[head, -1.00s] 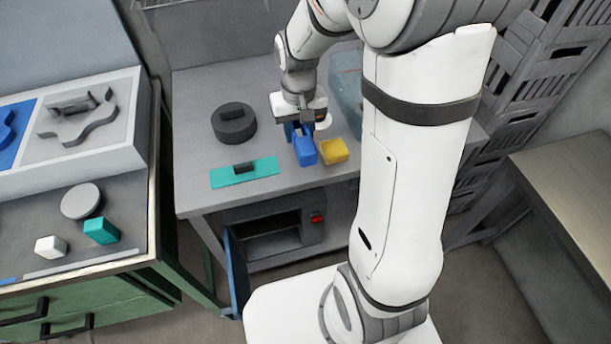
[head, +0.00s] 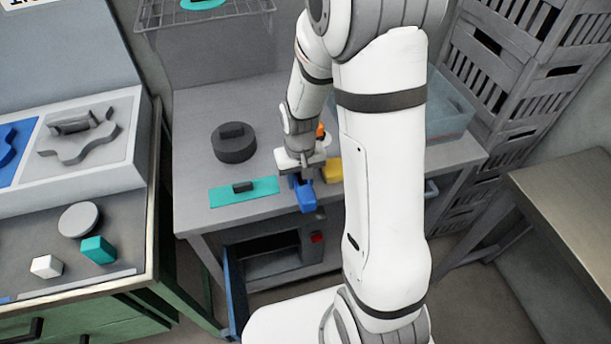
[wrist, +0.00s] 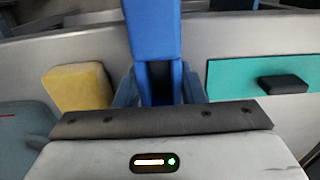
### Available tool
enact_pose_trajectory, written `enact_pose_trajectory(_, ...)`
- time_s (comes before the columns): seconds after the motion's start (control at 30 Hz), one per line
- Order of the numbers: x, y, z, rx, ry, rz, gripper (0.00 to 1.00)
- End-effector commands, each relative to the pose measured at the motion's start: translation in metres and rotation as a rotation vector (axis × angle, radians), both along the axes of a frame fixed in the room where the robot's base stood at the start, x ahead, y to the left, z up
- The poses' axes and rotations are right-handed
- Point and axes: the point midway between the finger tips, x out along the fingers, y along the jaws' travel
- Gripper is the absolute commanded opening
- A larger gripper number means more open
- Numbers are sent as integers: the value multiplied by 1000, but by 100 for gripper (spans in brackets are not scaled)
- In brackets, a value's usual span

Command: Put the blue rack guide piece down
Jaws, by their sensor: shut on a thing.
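The blue rack guide piece (head: 306,196) is held in my gripper (head: 301,178), over the front edge of the grey table. In the wrist view the blue piece (wrist: 152,32) stands up between the fingers of my gripper (wrist: 158,85), which are shut on it. I cannot tell whether the piece touches the table. A yellow block (head: 333,169) lies just right of my gripper. A teal plate with a dark handle (head: 262,187) lies to the left.
The grey table (head: 200,115) also bears a dark round weight-like piece (head: 233,143) and a clear bin (head: 447,112) at right. Grey crates (head: 545,60) are stacked behind. Bare tabletop shows at the back left. A green bench (head: 90,310) stands at left.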

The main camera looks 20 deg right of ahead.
Motion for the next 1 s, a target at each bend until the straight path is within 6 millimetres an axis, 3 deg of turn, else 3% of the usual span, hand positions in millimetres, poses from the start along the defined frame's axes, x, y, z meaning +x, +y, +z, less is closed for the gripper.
enact_pose_trajectory(0.2, 0, 0, -4, 0, 0, 0, 7)
enact_pose_trajectory(0.23, 0, 0, -3, 0, 0, 1, 39)
enact_pose_trajectory(0.47, 0, 0, -3, 0, 0, 1, 57)
enact_pose_trajectory(0.77, 0, 0, 1, 0, 0, 1, 58)
enact_pose_trajectory(0.87, 1, 1, 9, 0, -4, 1, 58)
enact_pose_trajectory(1.0, 1, 1, 34, 0, -7, 1, 58)
